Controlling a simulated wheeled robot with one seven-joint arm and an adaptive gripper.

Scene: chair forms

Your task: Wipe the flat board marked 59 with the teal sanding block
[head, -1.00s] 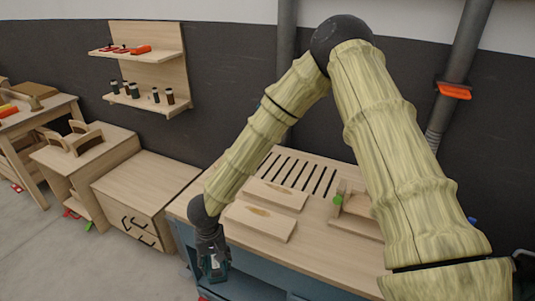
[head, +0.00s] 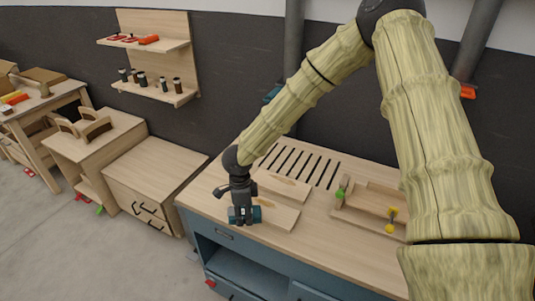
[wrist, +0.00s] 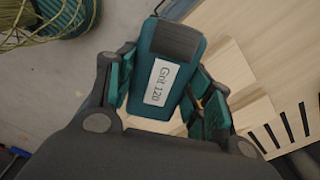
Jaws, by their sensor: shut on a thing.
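My gripper (head: 243,208) is shut on the teal sanding block (head: 258,214). In the wrist view the block (wrist: 176,62) sits between both fingers, with a white "Grit 120" label facing the camera. I cannot read a 59 on either. In the head view the block overlaps the left part of the near board. Whether it touches the wood I cannot tell.
The workbench top (head: 325,235) has dark slots (head: 302,163) behind the boards. A wooden fixture (head: 370,203) with green and yellow knobs stands right of them. A drawer cabinet (head: 150,178) is to the left. A wall shelf (head: 155,85) holds small items.

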